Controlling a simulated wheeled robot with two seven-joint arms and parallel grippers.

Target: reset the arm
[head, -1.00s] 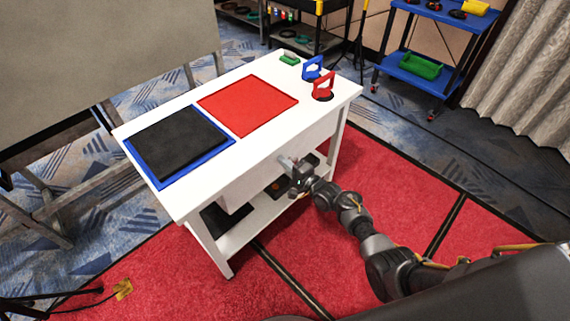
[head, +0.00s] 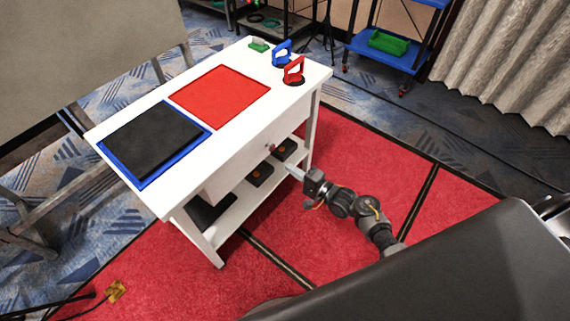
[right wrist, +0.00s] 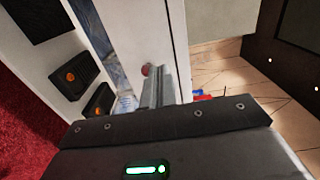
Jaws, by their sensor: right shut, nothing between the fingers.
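My right gripper (head: 293,171) is shut and empty, just in front of the white table (head: 215,163) at the height of its lower part. It also shows in the right wrist view (right wrist: 157,88), its fingers together and pointing at the table's drawer front. The drawer has a small round reddish knob (head: 271,148), seen in the right wrist view (right wrist: 146,70) beside the fingertips. The gripper stands apart from the knob in the head view. My left gripper is not in view.
On the tabletop are a black panel on a blue tray (head: 155,138), a red panel (head: 220,92), blue (head: 282,52) and red (head: 294,71) handled tools, and a green block (head: 258,44). Dark boxes (head: 260,174) sit on the lower shelf. Red carpet (head: 345,150) to the right is clear.

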